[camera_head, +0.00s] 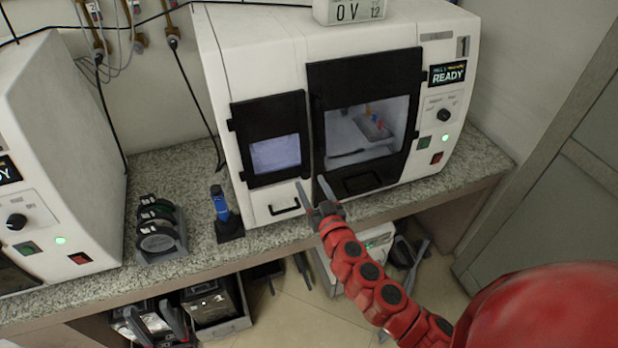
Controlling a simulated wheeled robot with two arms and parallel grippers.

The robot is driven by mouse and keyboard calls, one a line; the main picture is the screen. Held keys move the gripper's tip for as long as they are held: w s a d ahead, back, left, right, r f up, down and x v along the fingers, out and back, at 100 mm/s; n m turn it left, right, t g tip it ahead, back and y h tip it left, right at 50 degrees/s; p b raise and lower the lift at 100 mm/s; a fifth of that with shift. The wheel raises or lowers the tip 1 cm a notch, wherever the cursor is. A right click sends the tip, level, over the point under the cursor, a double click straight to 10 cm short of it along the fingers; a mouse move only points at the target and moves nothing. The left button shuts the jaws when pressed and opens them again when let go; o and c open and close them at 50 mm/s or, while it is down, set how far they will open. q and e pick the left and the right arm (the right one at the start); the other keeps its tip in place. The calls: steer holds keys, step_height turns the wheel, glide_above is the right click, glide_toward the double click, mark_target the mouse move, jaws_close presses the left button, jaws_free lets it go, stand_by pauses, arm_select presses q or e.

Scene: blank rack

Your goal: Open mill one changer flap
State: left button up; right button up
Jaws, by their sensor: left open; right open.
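Mill one (255,45) is the white machine on the bench, with a "1" plate and a READY display (447,73). Its front has a small black-framed window door (272,140) on the left and a larger black-framed door (363,120) on the right. Both look shut. Below the small door is a white panel with a black bar handle (284,208), flush with the front. No label shows which part is the changer flap. My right gripper (311,185) is open and empty in front of the machine, just right of that handle. My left gripper is out of view.
Another white machine (60,130) stands at the left. A disc rack (160,232) and a blue tool on a dark stand (224,212) sit on the speckled bench (185,175), left of mill one. Containers (212,305) stand below. A grey door is at the right.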

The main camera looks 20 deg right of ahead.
steer(key=shift+w+a, duration=0.1)
steer(key=shift+w, duration=1.15)
jaws_close()
stand_by(0.6)
